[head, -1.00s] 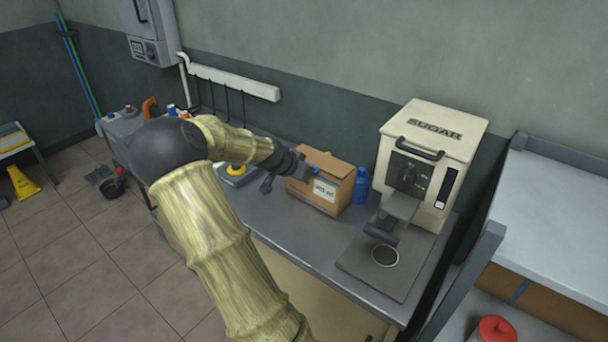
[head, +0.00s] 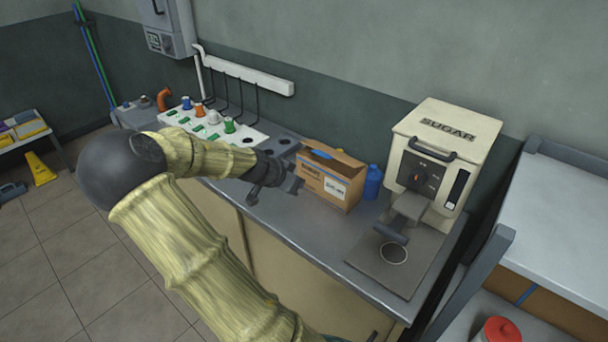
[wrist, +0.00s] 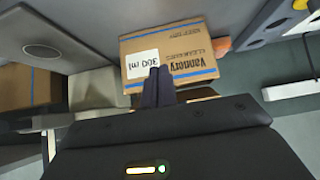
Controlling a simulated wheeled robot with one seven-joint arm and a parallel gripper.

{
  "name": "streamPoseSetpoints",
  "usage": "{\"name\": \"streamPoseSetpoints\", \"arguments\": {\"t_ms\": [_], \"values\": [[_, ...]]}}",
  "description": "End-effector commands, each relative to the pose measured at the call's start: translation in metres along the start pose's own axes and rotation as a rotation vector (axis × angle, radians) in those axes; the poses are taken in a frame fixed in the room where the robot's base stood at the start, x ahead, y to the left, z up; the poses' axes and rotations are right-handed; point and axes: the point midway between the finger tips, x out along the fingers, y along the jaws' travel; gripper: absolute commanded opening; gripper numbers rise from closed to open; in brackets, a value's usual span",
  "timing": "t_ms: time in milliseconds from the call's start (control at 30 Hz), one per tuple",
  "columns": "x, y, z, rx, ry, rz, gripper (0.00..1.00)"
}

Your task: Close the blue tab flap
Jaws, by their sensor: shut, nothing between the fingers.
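A brown cardboard box (head: 326,192) with a white label stands on the grey counter. Its blue tab (head: 322,154) shows at the top, by a raised brown flap (head: 342,158); the top does not look flat. My gripper (head: 297,184) is shut and empty, just left of the box front, at about the height of its upper part. In the wrist view, the shut fingers (wrist: 158,88) overlap the box's printed face (wrist: 192,65), which reads upside down with blue stripes. Whether they touch it I cannot tell. The tab is not clearly seen in the wrist view.
A blue bottle (head: 372,182) stands right of the box, and the cream sugar machine (head: 445,150) is further right. A white board with coloured caps (head: 213,122) lies behind my arm. Counter in front of the box is clear.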

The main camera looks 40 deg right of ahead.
Motion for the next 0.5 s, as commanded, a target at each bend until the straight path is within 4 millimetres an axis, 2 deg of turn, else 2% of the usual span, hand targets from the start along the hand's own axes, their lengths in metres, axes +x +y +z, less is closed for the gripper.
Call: {"name": "streamPoseSetpoints", "arguments": {"t_ms": [500], "values": [[-0.0028,0.0018,0.0112,-0.014,-0.021,-0.002,0.00]]}}
